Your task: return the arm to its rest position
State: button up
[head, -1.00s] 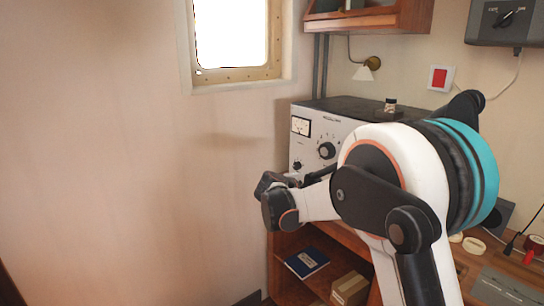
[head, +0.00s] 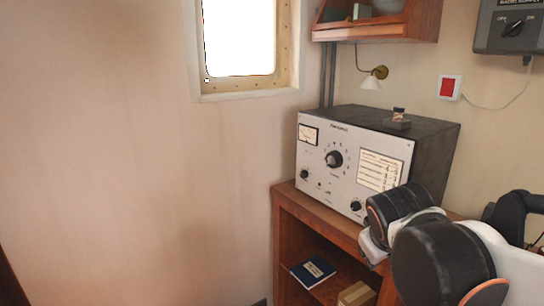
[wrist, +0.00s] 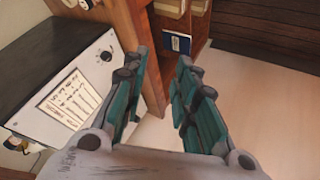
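My gripper (wrist: 158,75) shows in the wrist view with its two teal-padded fingers apart and nothing between them. In that view it is in front of the wooden shelf unit, with the radio set (wrist: 70,95) to its left. In the head view my white and black arm fills the lower right, in front of the shelf unit's right part. My gripper's fingers cannot be made out in the head view.
The grey radio set (head: 335,170) stands on the wooden shelf unit (head: 283,235), with a small dark item (head: 398,120) on top. A blue book (head: 312,271) lies on the shelf below. A wall lamp (head: 373,80) and a wall cabinet (head: 400,27) are above.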

jog(key=s+a+f+m+y, duration=0.1)
jog(key=s+f+m, duration=0.1)
jog(key=s, duration=0.4)
jog(key=s+a+f+m+y, duration=0.1)
jog(key=s+f+m, duration=0.1)
jog(key=s, duration=0.5)
jog(key=shift+s+a+f+y, duration=0.3)
jog(key=shift+f+y, duration=0.1)
jog(key=shift+f, duration=0.25)
